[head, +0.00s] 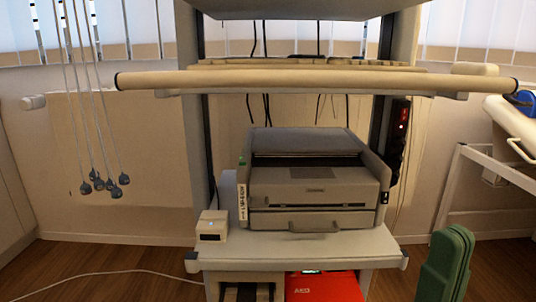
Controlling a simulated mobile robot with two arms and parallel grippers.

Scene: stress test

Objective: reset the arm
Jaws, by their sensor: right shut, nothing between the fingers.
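My right gripper (453,236) shows at the lower right edge of the head view as two green, rounded fingers pointing up. The fingers lie together, shut, with nothing between them. It is in front of and to the right of the cart, apart from it in the picture. The rest of my right arm is out of view below. My left gripper and arm are not in view.
A cart shelf (284,250) holds a grey printer-like machine (312,186) and a small white box (212,228). A long horizontal bar (310,79) crosses above. Cables with grey ends (108,183) hang at left. A red box (325,287) sits low. A white frame (447,190) stands at right.

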